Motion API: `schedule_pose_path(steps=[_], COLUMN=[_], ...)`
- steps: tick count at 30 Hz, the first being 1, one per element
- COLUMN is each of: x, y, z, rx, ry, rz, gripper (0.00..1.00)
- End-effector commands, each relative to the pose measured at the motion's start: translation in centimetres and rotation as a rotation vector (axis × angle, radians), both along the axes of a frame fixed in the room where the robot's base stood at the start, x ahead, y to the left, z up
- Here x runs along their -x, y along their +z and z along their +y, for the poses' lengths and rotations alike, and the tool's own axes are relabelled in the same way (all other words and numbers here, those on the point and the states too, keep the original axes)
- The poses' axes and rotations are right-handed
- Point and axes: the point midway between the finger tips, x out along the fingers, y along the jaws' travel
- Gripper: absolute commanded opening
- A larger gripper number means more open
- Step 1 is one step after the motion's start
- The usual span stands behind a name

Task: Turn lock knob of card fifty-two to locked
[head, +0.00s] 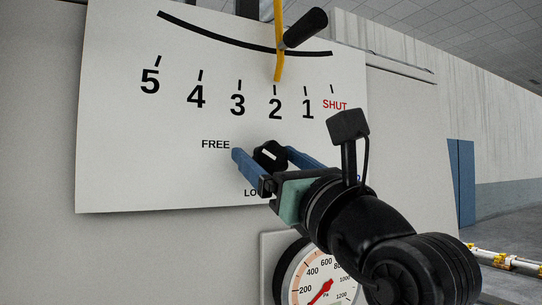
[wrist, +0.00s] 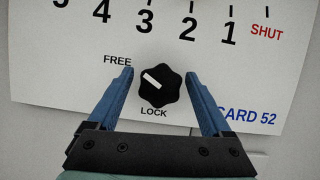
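The lock knob (wrist: 160,86) is black and lobed, with a white pointer line, on a white panel (wrist: 60,82) marked CARD 52. In the wrist view the line points up and left, toward the FREE label; LOCK is printed just below the knob. In the head view the knob (head: 270,155) is partly hidden by my gripper. My gripper (wrist: 160,74) is open, with one blue finger on each side of the knob and a visible gap on both sides. It also shows in the head view (head: 262,153).
Above the knob is a scale from 5 to SHUT with a yellow pointer (head: 279,45) near 2 and a black handle (head: 306,27). A round pressure gauge (head: 318,285) sits below the panel. A blue door (head: 461,180) and open floor lie far right.

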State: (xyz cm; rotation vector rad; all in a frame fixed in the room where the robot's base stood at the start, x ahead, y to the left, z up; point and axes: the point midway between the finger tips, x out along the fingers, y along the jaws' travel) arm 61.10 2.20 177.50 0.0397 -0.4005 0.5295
Motion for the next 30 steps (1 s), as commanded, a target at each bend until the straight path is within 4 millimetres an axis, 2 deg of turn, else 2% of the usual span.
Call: schedule_pose_path(steps=[1,2,12,13,23,30], x=[0.02,0.02,0.03,0.04,0.02,0.01], y=[0.01,0.01,0.02,0.03,-0.11,-0.28], z=[-0.01,-0.01,-0.02,-0.02,-0.07,-0.17], rx=[0.0,0.0,0.0,-0.001,0.044,0.176], ry=[0.0,0.0,0.0,0.0,-0.001,-0.004], rz=[0.0,0.0,0.0,0.0,-0.025,-0.101], gripper=[0.72,0.67,0.06,0.02,0.02,0.02])
